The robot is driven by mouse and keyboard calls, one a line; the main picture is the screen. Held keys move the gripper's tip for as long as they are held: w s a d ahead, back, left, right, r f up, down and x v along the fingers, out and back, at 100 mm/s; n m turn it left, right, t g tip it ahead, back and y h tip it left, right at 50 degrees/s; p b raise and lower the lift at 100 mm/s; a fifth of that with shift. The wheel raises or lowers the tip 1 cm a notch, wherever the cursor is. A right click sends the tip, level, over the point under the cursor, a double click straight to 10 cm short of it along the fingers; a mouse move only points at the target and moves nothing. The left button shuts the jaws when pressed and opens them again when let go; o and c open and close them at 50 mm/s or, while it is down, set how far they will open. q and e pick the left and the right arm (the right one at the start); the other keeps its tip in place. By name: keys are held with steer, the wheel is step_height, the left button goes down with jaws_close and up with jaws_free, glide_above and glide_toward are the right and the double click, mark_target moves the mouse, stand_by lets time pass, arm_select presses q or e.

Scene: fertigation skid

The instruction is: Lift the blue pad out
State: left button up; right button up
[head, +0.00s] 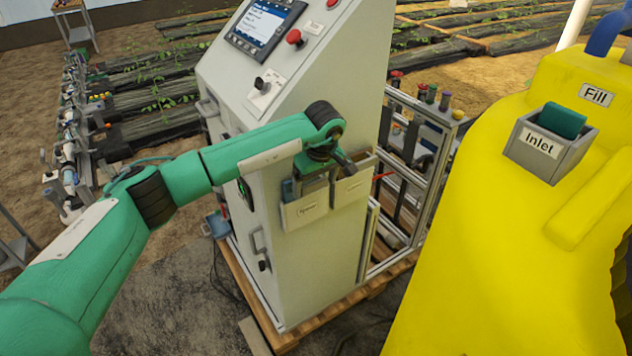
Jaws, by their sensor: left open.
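A blue pad (289,190) stands upright in the left pocket (305,211) of a grey two-pocket holder on the cabinet side. That pocket's label seems to read "Spare"; the right pocket (353,186) has a label too small to read. My left gripper (333,170) is open above the holder, to the right of the blue pad and apart from it. My own wrist hides part of the pocket openings. A teal-green pad (564,120) sits in a separate grey holder (538,148) labelled "Inlet" on the yellow tank. My right gripper is not in view.
The grey control cabinet (321,262) with a screen and red button stands on a wooden pallet (300,335). A metal frame (437,170) with bottles is behind it. The large yellow tank (470,240) fills the right side. Open floor lies at lower left.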

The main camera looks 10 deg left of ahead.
arm_select(q)
steer(key=shift+c, duration=0.3)
steer(key=shift+r, duration=0.1)
steer(key=c, duration=1.2)
steer(key=shift+r+p, duration=0.4)
steer(key=shift+r, duration=0.45)
steer(key=shift+r+p, duration=0.95)
steer(key=shift+r, duration=1.8)
steer(key=shift+r+p, duration=1)
steer(key=shift+r, duration=1.9)
